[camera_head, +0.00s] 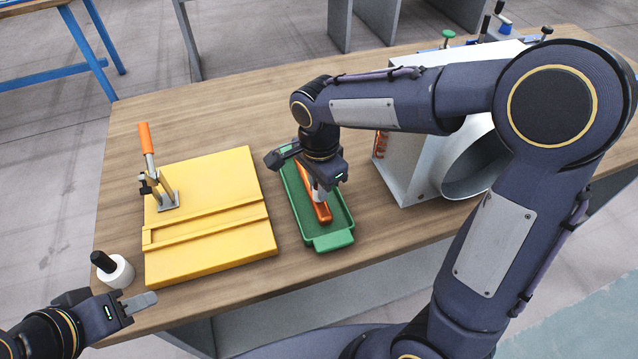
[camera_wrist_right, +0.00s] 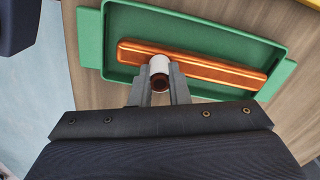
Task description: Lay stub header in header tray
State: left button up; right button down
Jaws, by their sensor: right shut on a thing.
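The copper stub header (camera_head: 316,200) is a long bar lying lengthwise within the outline of the green header tray (camera_head: 333,241). In the right wrist view, the bar (camera_wrist_right: 210,69) runs along the tray (camera_wrist_right: 91,40), with a short pale, copper-ended stub (camera_wrist_right: 159,72) at its side. My right gripper (camera_head: 318,192) is shut on that stub, between its two grey fingers (camera_wrist_right: 160,88). I cannot tell whether the bar touches the tray floor. The gripper hides the bar's far part in the head view. My left gripper (camera_head: 142,303) is empty near the table's front left edge; its finger gap is unclear.
A yellow fixture board (camera_head: 210,258) with an orange-handled toggle clamp (camera_head: 148,150) stands left of the tray. A white cylinder with a black handle (camera_head: 117,272) stands at the front left. A grey metal housing (camera_head: 408,175) stands right of the tray. Bare wooden table (camera_head: 225,110) lies behind.

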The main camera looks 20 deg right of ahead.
jog(key=shift+f+b, duration=0.5)
jog(key=shift+f, duration=0.15)
dwell(0.9)
jog(key=c, duration=1.3)
grip_release()
jog(key=shift+r+p, duration=3.55)
jog(key=shift+r, duration=0.7)
